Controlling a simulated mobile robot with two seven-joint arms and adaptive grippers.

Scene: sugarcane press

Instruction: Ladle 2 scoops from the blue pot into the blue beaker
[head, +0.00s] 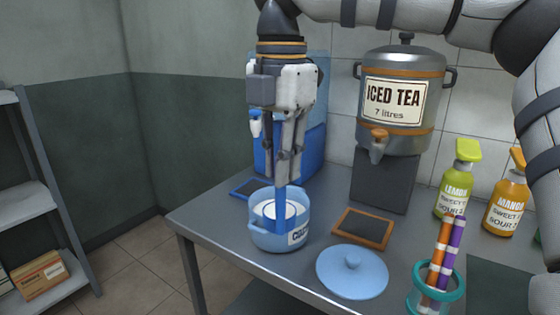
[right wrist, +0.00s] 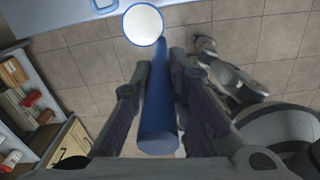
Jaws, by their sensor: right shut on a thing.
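The blue pot (head: 262,238), with a partly hidden label, stands on the counter. My right gripper (head: 285,150) is above it, pointing down and shut on the upright blue handle of the ladle (head: 281,195). In the right wrist view the ladle handle (right wrist: 157,115) runs between the fingers to the white-filled round bowl (right wrist: 143,24). I cannot make out the blue beaker.
A blue lid (head: 352,272) lies right of the pot. A wood-framed dark board (head: 362,229) lies behind it. A teal cup (head: 436,290) holds coloured sticks. An iced tea urn (head: 403,95), bottles (head: 457,185) and a blue machine (head: 310,150) stand at the back.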

